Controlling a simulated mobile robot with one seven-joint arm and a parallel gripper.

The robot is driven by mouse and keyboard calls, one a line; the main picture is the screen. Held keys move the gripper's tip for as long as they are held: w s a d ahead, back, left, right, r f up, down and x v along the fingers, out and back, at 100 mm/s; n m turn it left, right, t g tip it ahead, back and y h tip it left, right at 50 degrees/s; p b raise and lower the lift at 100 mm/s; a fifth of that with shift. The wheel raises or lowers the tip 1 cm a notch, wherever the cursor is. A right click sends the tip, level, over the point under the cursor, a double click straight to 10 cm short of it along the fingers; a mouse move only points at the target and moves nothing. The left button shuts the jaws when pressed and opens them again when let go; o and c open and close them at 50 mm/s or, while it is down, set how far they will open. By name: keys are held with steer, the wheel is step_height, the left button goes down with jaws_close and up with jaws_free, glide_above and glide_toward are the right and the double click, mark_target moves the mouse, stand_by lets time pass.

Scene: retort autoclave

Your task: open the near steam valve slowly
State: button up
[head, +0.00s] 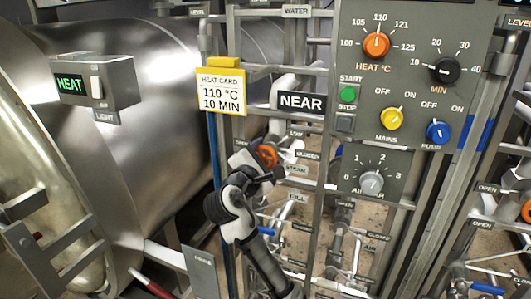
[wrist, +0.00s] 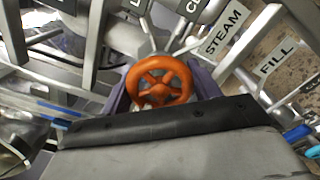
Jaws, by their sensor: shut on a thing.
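The near steam valve has an orange handwheel (wrist: 160,82), seen in the middle of the wrist view beside a label reading STEAM (wrist: 227,32). In the head view the orange wheel (head: 267,156) shows below the NEAR sign (head: 301,102), partly hidden by my gripper. My gripper (wrist: 160,92) is shut on the handwheel, with one finger at each side of the rim.
A FILL label (wrist: 277,60) and pipes crowd the right side of the wrist view. The control panel (head: 408,75) stands right of my arm, and the steel autoclave vessel (head: 140,110) stands left. The heat card (head: 221,91) reads 110 °C, 10 MIN. The HEAT display (head: 70,84) is lit green.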

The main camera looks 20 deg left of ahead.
steer(key=shift+n, duration=0.6)
steer(key=o, duration=1)
steer(key=shift+a, duration=0.1)
steer(key=shift+c, duration=0.2)
steer(key=s+b, duration=0.3)
steer(key=s, duration=1.1)
steer(key=shift+a+b, duration=0.15)
steer(key=shift+b, duration=0.2)
